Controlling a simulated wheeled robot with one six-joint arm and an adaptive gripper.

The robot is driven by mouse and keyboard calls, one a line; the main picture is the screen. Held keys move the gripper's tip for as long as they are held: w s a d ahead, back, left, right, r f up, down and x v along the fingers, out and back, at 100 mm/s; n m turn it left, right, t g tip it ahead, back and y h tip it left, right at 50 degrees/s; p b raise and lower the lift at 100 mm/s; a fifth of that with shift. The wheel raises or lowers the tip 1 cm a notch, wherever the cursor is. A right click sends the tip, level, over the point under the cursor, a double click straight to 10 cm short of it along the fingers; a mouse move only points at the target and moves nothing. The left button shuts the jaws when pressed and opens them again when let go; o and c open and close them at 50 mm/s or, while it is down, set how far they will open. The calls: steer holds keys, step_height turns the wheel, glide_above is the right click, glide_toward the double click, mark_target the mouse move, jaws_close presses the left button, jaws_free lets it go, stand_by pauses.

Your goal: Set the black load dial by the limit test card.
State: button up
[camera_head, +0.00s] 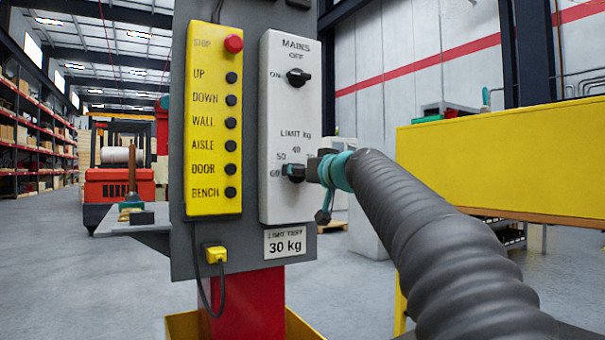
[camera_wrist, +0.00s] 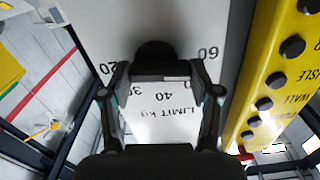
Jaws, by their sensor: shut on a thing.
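The black load dial (camera_head: 294,172) sits low on a pale panel headed LIMIT kg, with 40, 50 and 60 readable around it in the head view. The limit test card (camera_head: 285,243) below the panel reads 30 kg. My gripper (camera_head: 312,170) reaches in from the right and is shut on the dial. In the wrist view, the dial (camera_wrist: 155,55) is between the fingers of my gripper (camera_wrist: 158,76), with 20, 30, 40 and 60 readable around it. The fingers hide part of the dial, and I cannot tell which mark it points to.
A black MAINS switch (camera_head: 298,77) is above the dial on the same panel. A yellow button strip (camera_head: 213,140) with a red STOP button (camera_head: 234,43) stands close on the left. A yellow barrier (camera_head: 500,170) is at the right. Open floor (camera_head: 90,285) lies to the left.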

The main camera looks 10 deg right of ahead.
steer(key=m+p, duration=0.2)
steer(key=m, duration=0.6)
steer(key=m+p, duration=0.2)
steer(key=m, duration=0.6)
steer(key=m+p, duration=0.2)
steer(key=m, duration=0.7)
steer(key=shift+w+d+f+p, duration=0.15)
steer(key=shift+d+f+p, duration=0.05)
steer(key=shift+d+p, duration=0.2)
steer(key=shift+m, duration=0.3)
steer(key=o, duration=1.1)
steer(key=shift+o, duration=0.2)
